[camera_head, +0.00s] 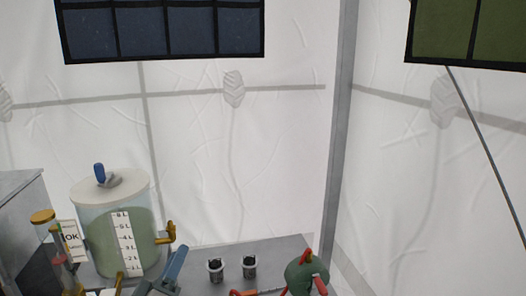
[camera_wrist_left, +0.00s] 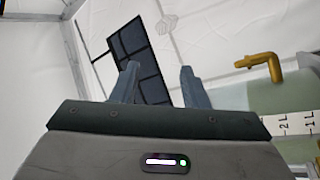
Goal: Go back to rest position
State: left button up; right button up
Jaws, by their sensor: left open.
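My left gripper (camera_head: 163,279) shows at the bottom of the head view, in front of the tank and below its brass tap. In the left wrist view my left gripper (camera_wrist_left: 159,82) has its two blue-grey fingers apart, with nothing between them. It points toward the tent wall, and the tank's tap is to the right of the fingers. Most of the left arm is outside the head view. My right gripper is in neither view.
A tank of green liquid (camera_head: 98,232) with a level scale and brass tap (camera_head: 167,234) stands close by the left gripper. Two small dark cups (camera_head: 215,270) (camera_head: 249,267) and a green round object (camera_head: 304,277) with red parts are on the grey table (camera_head: 280,247).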

pick_arm(q)
jog(key=s+a+f+m+g+y, duration=0.1)
jog(key=s+f+m+g, duration=0.4)
jog(key=f, duration=0.6)
jog(key=s+a+f+m+g+y, duration=0.1)
jog(key=s+f+m+g, duration=0.1)
jog(key=s+f+g, duration=0.55)
jog(key=s+a+f+m+g+y, duration=0.1)
jog(key=s+a+f+g, duration=0.15)
jog(key=s, duration=0.25)
jog(key=s+a+f+g+y, duration=0.1)
jog(key=s+a+f+y, duration=0.1)
jog(key=s+f, duration=0.3)
jog(key=s+a+f+m+g+y, duration=0.1)
jog(key=s+a+f+g, duration=0.15)
jog(key=s, duration=0.35)
notch_tip(320, 180, down, 31)
jog(key=a, duration=0.3)
jog(key=s+f+n+g+b, duration=0.1)
jog(key=s+f+g, duration=0.1)
jog(key=s+f, duration=1.6)
notch_tip(320, 180, down, 3)
jog(key=shift+s+a+r+b, duration=0.2)
jog(key=shift+a+b, duration=0.15)
jog(key=shift+a, duration=0.05)
